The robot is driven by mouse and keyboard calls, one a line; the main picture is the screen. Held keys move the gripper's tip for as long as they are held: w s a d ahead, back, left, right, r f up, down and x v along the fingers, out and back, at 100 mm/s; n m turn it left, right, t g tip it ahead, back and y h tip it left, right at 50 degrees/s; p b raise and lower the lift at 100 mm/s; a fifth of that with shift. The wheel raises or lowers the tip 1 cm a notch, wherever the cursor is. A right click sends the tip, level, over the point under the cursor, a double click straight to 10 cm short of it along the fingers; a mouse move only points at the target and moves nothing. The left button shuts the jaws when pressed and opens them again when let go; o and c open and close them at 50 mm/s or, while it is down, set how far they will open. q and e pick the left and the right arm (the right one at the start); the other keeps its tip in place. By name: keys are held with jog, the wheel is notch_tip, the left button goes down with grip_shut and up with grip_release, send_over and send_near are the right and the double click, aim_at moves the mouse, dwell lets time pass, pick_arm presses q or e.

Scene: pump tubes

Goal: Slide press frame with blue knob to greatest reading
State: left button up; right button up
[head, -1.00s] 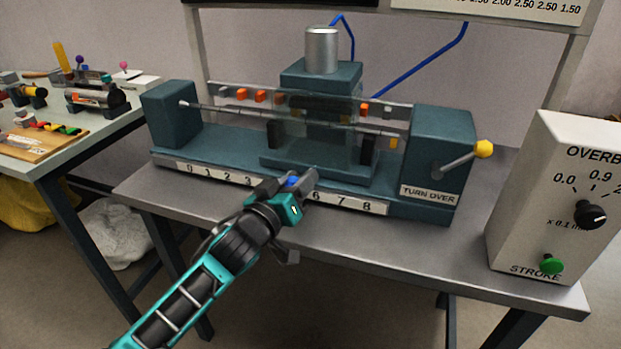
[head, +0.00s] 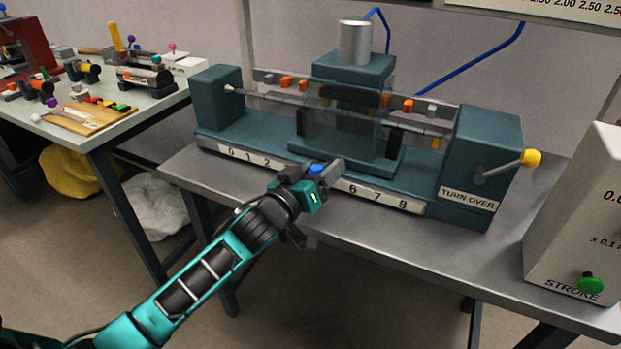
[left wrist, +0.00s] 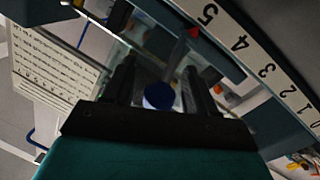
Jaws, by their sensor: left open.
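The press frame (head: 350,120) is a teal block with a clear front guard and a silver cylinder on top. It stands near the middle of its teal bed, above a number scale (head: 385,194). The blue knob (head: 318,169) is at the frame's front foot; it also shows in the left wrist view (left wrist: 159,96). My left gripper (head: 326,170) is open, with its fingers on either side of the knob. In the left wrist view a red pointer (left wrist: 193,32) is close to the 5. The gripper hides part of the scale in the head view. My right gripper is not in view.
A yellow-tipped lever (head: 530,158) sticks out at the bed's right end, above a "TURN OVER" label. A white box with a green button (head: 590,283) stands to the right. A side table (head: 150,97) with tools is at left.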

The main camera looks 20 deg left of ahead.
pick_arm(q)
jog(key=s+a, duration=0.2)
jog(key=s, duration=1)
jog(key=shift+s+a+p, duration=0.2)
jog(key=shift+s+p, duration=0.05)
jog(key=shift+p, duration=0.15)
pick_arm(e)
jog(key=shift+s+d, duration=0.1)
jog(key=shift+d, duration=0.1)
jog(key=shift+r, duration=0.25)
pick_arm(q)
jog(key=s+d+f+m+g+p, duration=0.2)
jog(key=s+d+f+g, duration=0.1)
jog(key=s+f, duration=0.3)
jog(key=s+d+f+m+g+y+p, duration=0.1)
jog(key=s+d+f+m+g+p, duration=0.1)
jog(key=s+f, duration=0.4)
notch_tip(320, 180, down, 5)
jog(key=shift+d+r+m+g, duration=0.1)
jog(key=shift+d+m+g, duration=0.35)
jog(key=shift+g, duration=0.45)
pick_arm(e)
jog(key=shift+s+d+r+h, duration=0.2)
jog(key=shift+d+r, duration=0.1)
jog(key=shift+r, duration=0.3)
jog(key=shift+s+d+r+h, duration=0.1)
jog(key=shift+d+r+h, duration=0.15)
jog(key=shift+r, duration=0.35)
